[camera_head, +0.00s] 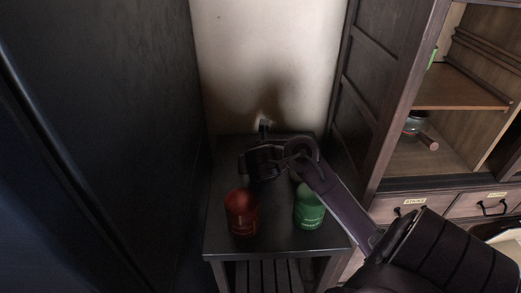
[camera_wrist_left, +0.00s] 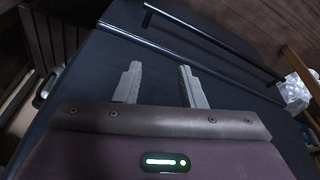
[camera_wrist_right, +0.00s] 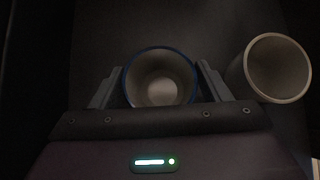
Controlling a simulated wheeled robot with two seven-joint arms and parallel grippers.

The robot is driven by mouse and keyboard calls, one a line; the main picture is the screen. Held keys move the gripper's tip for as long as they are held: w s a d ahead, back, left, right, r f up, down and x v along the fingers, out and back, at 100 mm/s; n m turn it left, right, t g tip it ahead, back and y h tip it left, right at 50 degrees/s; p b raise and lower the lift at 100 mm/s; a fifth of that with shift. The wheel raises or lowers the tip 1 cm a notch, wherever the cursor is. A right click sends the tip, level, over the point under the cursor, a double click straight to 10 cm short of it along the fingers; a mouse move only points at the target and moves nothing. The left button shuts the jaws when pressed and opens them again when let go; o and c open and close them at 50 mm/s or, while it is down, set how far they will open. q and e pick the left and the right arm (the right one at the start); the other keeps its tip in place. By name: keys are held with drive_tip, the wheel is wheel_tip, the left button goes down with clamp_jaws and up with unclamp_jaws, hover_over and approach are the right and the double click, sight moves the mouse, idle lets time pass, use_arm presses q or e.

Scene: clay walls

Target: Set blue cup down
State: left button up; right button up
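The blue cup (camera_wrist_right: 161,48) shows from above in the right wrist view as a blue rim with a pale inside. My right gripper (camera_wrist_right: 160,68) has one finger against each side of it and appears shut on it. Whether the cup's base touches the surface is hidden. In the head view my right arm reaches from the right over the small dark table (camera_head: 275,242), and its gripper hides the cup. My left gripper (camera_wrist_left: 159,68) is open and empty in the left wrist view, over a dark surface.
A second, pale-rimmed cup (camera_wrist_right: 277,68) stands close right of the blue cup. A red container (camera_head: 242,214) and a green container (camera_head: 309,212) stand towards the table's front. A dark cabinet side rises left; open shelves (camera_head: 460,92) and drawers (camera_head: 411,207) stand right.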

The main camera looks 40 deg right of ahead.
drive_tip(key=shift+o, duration=1.4)
drive_tip(key=shift+r, duration=0.1)
